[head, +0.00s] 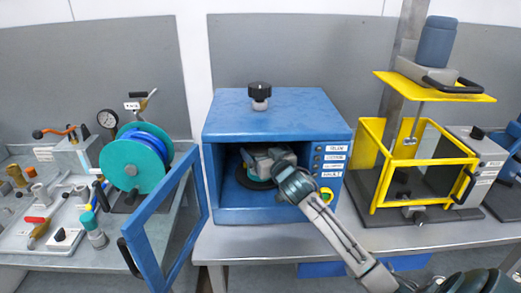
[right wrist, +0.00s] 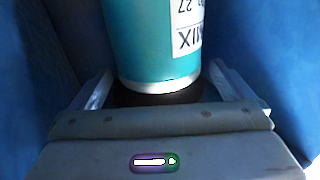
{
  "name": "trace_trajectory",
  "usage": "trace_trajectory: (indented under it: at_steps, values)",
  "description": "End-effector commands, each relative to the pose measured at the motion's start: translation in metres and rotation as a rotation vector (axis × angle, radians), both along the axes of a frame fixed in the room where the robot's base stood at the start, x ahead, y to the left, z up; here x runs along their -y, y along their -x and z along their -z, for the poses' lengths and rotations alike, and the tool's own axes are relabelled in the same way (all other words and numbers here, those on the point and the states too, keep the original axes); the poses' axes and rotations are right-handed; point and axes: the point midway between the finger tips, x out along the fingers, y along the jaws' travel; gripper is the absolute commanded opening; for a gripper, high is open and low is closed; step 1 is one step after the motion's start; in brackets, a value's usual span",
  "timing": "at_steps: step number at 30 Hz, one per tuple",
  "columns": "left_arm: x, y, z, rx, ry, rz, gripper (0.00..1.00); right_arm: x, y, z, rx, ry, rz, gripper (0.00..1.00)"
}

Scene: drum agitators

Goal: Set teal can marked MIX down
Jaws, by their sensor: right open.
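The teal can marked MIX (right wrist: 150,45) shows in the right wrist view, its label upside down in the picture. Its pale-rimmed end is at a dark round base (right wrist: 155,98) inside the blue cabinet (head: 267,216). My right gripper (head: 266,160) reaches through the cabinet's open front, over a dark disc (head: 249,180). In the right wrist view its fingers (right wrist: 160,86) are open, one on each side of the can. Whether either finger touches it I cannot tell. In the head view I cannot make out the can behind my gripper. My left gripper is not in view.
The cabinet's blue-framed door (head: 150,215) stands swung open to the left. Blue walls are close on both sides of my gripper. A yellow-framed machine (head: 375,185) stands right; a teal hose reel (head: 130,165) and bench fittings stand left.

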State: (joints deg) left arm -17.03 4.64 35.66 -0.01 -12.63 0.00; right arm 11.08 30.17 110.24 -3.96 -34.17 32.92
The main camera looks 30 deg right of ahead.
Motion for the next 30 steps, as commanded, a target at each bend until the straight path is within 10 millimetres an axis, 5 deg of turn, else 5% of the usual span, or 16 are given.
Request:
trace_trajectory:
  at_steps: [9,30]
  values:
    - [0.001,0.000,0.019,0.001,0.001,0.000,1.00,-0.007,0.044,0.002,0.000,0.002,-0.001,1.00]
    - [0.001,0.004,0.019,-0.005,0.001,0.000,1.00,-0.007,0.048,0.000,0.000,0.000,0.000,1.00]
